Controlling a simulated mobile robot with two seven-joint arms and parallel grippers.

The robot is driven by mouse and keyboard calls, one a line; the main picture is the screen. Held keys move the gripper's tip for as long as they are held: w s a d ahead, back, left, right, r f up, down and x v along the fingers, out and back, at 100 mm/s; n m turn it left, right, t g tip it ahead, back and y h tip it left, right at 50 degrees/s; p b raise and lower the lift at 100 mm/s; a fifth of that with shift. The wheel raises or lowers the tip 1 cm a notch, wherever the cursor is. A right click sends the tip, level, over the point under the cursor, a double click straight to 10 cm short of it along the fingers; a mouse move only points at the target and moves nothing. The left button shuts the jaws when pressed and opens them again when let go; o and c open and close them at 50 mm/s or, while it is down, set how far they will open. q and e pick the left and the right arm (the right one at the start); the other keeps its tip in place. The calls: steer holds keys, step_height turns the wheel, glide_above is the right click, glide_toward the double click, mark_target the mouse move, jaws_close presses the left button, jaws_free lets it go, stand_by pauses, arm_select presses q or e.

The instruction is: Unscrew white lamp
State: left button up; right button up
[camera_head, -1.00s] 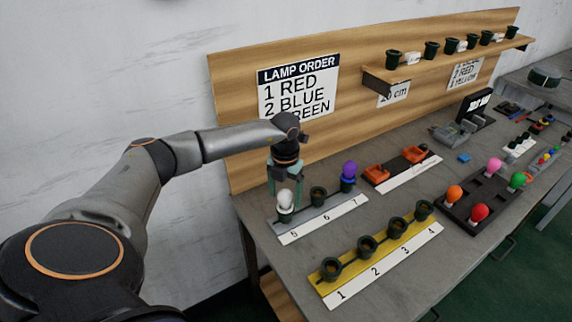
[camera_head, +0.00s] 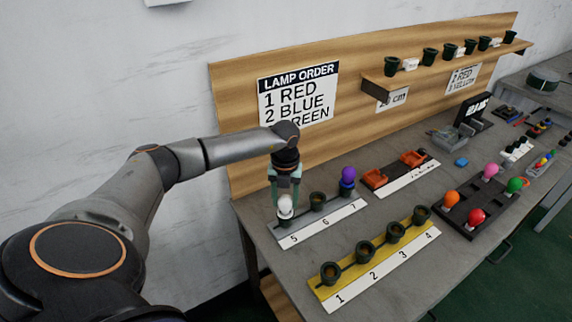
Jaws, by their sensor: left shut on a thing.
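The white lamp (camera_head: 285,205) stands upright in the socket numbered 5 at the left end of the grey strip (camera_head: 322,223). My left gripper (camera_head: 285,196) points down from above, its greenish fingers shut on the white lamp. The socket numbered 6 (camera_head: 317,201) beside it is empty. A purple lamp (camera_head: 348,175) stands in the socket numbered 7. My right gripper is not in view.
A yellow strip (camera_head: 330,293) with empty sockets 1 to 4 lies in front. A dark tray (camera_head: 466,211) holding several coloured lamps is to the right. Orange parts (camera_head: 376,177) sit behind. A wooden board (camera_head: 238,138) with a shelf (camera_head: 440,66) stands at the back.

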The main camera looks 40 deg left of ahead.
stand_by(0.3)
arm_select(q)
steer(key=shift+r+n+p, duration=0.2)
steer(key=shift+n+p, duration=0.55)
steer(key=shift+n, duration=0.45)
steer(key=shift+f+n, duration=0.2)
steer(key=shift+n, duration=1.1)
